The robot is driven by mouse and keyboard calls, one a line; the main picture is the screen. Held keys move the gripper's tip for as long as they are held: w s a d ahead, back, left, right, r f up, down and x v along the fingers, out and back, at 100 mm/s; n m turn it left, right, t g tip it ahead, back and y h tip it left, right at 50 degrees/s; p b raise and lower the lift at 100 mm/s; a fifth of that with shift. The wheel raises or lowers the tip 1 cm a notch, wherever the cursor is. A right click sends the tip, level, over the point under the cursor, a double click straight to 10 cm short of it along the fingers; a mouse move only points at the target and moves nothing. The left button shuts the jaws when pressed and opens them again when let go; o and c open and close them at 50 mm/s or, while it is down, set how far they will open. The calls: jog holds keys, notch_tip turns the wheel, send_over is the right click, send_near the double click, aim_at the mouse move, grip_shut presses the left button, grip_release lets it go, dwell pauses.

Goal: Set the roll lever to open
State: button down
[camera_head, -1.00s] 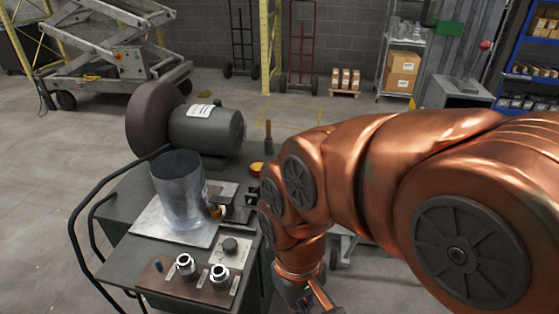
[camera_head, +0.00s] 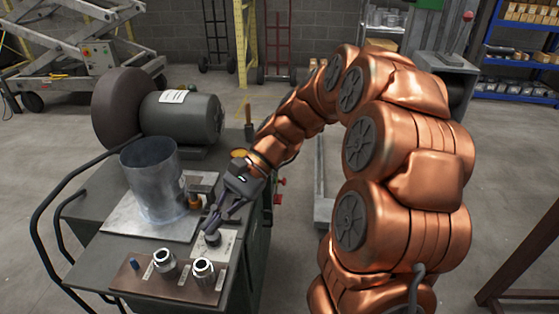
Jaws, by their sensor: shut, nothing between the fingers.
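No part is clearly labelled as the roll lever. A black knob (camera_head: 212,238) stands on a pale plate (camera_head: 226,244) at the right side of the grey workbench (camera_head: 110,250); whether it is the lever, and its setting, I cannot tell. My gripper (camera_head: 214,220) points down and left, just above and beside this knob. Its dark fingers are shut and hold nothing. They partly cover the knob, and I cannot tell whether they touch it. A small orange and dark part (camera_head: 194,201) sits behind the fingers, beside the metal duct cylinder (camera_head: 153,180).
The duct stands on a metal sheet (camera_head: 120,217). A brown board (camera_head: 140,284) with two metal fittings (camera_head: 165,263) lies at the front. A black rail (camera_head: 35,235) runs along the left.

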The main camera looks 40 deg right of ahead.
jog(key=w+d+f+m+t+y+b, duration=0.25)
jog(key=w+d+m, duration=0.2)
jog(key=d, duration=0.35)
jog(key=w+d+f+m+t+y+b, duration=0.1)
jog(key=w+d+m+t+y, duration=0.25)
jog(key=w+d, duration=0.35)
jog(key=s+d+f+m+t+h+b, duration=0.1)
jog(key=d+f+m+t, duration=0.15)
jog(key=d, duration=0.55)
jog(key=d+f+m+t+b, duration=0.15)
jog(key=d+t, duration=0.25)
jog(key=d, duration=0.4)
jog(key=s+d+f+m+t+h+b, duration=0.1)
jog(key=d+f+m+t, duration=0.15)
jog(key=d, duration=0.55)
jog(key=r+p+x, duration=0.1)
jog(key=p+x, duration=0.3)
jog(key=x, duration=1)
jog(key=shift+m+t, duration=0.35)
jog(key=shift+t, duration=0.05)
jog(key=shift+w+a+r, duration=0.1)
jog(key=shift+w+r, duration=0.05)
jog(key=shift+w, duration=0.05)
